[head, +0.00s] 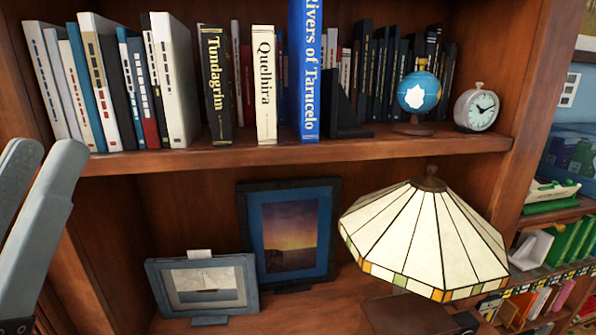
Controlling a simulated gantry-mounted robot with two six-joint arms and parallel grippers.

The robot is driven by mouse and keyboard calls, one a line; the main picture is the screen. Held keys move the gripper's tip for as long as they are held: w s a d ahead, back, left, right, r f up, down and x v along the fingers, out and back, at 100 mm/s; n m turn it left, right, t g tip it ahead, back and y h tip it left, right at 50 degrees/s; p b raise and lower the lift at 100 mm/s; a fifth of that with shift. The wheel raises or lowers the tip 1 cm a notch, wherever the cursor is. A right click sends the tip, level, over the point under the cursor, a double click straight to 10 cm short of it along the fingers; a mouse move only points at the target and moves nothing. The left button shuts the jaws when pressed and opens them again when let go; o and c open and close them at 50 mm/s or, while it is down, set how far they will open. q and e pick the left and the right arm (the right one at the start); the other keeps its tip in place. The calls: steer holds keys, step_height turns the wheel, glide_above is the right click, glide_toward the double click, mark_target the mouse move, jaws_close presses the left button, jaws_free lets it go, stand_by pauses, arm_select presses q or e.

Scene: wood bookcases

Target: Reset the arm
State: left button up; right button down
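My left gripper (32,215) shows at the left edge of the head view, in front of the bookcase's left side. Its two grey fingers point up and stand apart, with nothing between them. It is apart from the books and the shelf. The rest of the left arm is outside the picture. My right gripper does not show in this view.
A wooden shelf (300,150) holds books, a bookend (345,112), a small globe (419,92) and a clock (476,107). Below stand two framed pictures (290,232) (205,288) and a stained-glass lamp (425,235). Another bookcase (550,215) is at right.

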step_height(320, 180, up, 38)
steer(key=p, duration=3.6)
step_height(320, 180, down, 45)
steer(key=b, duration=4.5)
